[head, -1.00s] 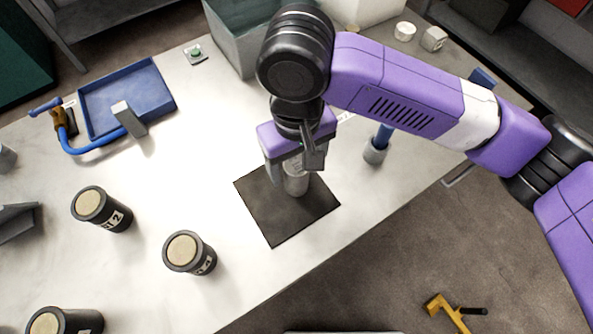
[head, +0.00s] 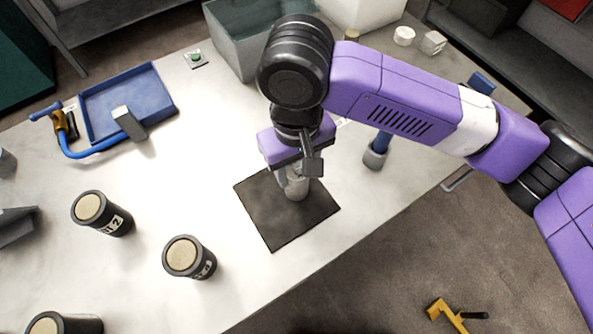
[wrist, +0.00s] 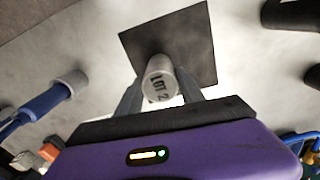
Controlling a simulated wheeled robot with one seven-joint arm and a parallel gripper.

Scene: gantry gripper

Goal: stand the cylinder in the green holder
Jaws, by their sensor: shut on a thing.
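A pale grey cylinder (head: 296,188) stands on a dark square mat (head: 283,223) on the table. In the wrist view, the cylinder (wrist: 160,80) shows its end and dark lettering that looks like "LOT 2". My gripper (head: 295,178) reaches down over it, shut on its upper part; in the wrist view the two fingers (wrist: 160,96) lie on either side of it. I cannot make out a green holder in either view.
Dark canisters with beige tops stand at the left (head: 103,214) and centre front (head: 189,257). A blue tray (head: 160,100) lies at the back left. A grey bin (head: 235,50) stands behind my arm.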

